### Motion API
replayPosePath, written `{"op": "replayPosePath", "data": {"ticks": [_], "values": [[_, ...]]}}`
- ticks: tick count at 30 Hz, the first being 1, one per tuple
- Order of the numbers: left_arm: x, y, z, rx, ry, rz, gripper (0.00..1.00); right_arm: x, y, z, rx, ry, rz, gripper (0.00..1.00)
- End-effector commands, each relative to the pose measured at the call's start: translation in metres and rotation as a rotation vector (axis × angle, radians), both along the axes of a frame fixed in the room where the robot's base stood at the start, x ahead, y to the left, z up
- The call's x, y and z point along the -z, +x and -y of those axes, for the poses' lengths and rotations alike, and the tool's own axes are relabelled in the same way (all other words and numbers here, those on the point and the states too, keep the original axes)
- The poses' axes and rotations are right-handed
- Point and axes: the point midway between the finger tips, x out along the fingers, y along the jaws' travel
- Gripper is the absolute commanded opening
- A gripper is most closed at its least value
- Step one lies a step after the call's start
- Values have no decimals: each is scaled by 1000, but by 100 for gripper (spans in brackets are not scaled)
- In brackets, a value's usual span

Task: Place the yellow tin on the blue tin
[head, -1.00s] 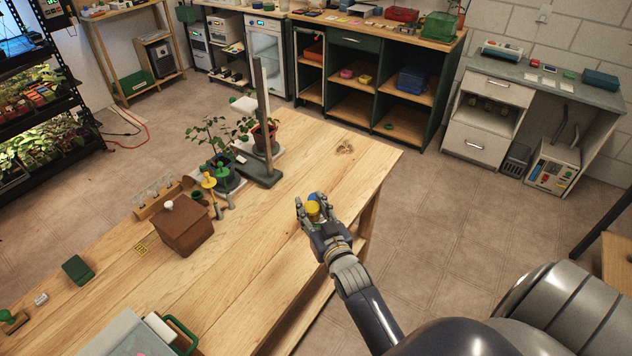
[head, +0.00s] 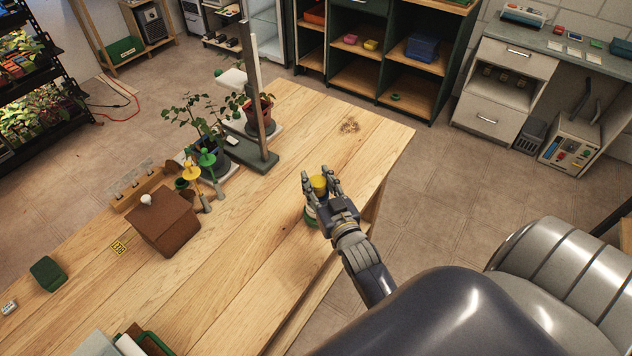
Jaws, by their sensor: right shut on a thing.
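My right gripper (head: 321,182) is shut on the yellow tin (head: 319,184) near the right edge of the wooden table. The tin's yellow upper part shows between the fingers. A small round green and white thing (head: 309,215) shows just below and left of the hand, partly covered by it. I cannot tell whether it touches the yellow tin. I cannot make out a blue tin; it may be hidden behind the hand. My left gripper is not in view.
On the wooden table (head: 270,222) stand a brown box (head: 164,225), potted plants (head: 258,112), an upright post (head: 258,90) and a green block (head: 47,273). A green-handled thing (head: 150,342) lies at the bottom left. The table's middle is clear.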

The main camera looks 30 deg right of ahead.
Motion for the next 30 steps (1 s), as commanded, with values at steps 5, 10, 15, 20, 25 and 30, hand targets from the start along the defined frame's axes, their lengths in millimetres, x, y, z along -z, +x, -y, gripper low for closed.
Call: {"op": "replayPosePath", "data": {"ticks": [5, 10, 15, 20, 25, 30], "values": [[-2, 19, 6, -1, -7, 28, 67, -1, 0, 0, 0, 0, 0, 40], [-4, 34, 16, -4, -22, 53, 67, -1, 0, 0, 0, 0, 0, 56], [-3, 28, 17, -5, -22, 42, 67, -2, 0, 0, 0, 0, 0, 56], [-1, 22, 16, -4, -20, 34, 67, -1, -4, -1, 0, 0, 0, 56], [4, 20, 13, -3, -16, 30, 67, 0, -25, -5, 0, 0, -2, 56], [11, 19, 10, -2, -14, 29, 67, -1, -57, -12, 0, 1, -3, 56]]}}
